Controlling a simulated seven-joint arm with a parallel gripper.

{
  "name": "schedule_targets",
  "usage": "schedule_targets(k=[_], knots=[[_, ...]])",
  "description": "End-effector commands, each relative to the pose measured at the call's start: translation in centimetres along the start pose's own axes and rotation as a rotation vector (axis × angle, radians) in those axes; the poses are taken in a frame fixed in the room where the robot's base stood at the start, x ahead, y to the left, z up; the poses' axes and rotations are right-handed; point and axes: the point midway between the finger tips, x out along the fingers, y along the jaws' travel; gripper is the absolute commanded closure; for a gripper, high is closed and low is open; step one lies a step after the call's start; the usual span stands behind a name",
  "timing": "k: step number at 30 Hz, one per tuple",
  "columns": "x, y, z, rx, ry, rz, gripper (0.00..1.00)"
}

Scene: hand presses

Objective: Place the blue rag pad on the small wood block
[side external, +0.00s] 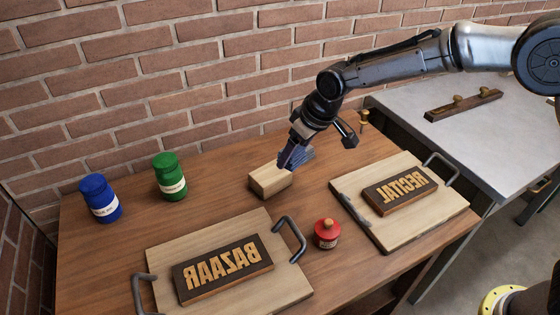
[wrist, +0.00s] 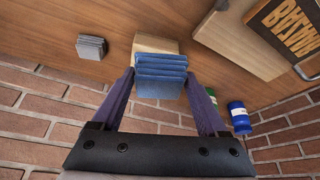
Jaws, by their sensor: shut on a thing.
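The blue rag pad (wrist: 161,75), a folded stack of blue layers, is between the two fingers of my gripper (wrist: 159,76) in the wrist view. My gripper is shut on it. The small wood block (side external: 268,182) is a pale block on the brown table, and its top shows just past the pad in the wrist view (wrist: 156,45). In the side view my gripper (side external: 287,163) points down at the block's right end. The fingers largely hide the pad there, and I cannot tell whether it touches the block.
A grey folded pad (wrist: 92,47) lies on the table beside the block. Blue (side external: 100,198) and green (side external: 169,177) jars stand to the left. A red jar (side external: 327,233) stands between the BAZAAR board (side external: 228,240) and RECITAL board (side external: 398,200). A brick wall (side external: 150,60) closes the back.

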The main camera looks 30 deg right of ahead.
Motion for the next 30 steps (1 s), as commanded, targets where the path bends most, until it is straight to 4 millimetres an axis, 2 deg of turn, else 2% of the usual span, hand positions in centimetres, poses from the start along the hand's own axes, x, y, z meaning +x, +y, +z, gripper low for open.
schedule_targets(k=[1, 6, 15, 22, 30], knots=[[-0.9, 0.0, 1.1, 0.000, -0.002, 0.000, 0.86], [-3.5, 0.0, 3.6, 0.000, -0.001, 0.000, 0.86], [-6.1, -0.1, 6.2, 0.002, -0.003, 0.000, 0.86], [-6.7, 0.3, 6.6, 0.131, -0.012, 0.022, 0.86], [-6.6, 1.3, 5.0, 0.350, -0.007, 0.111, 0.86]])
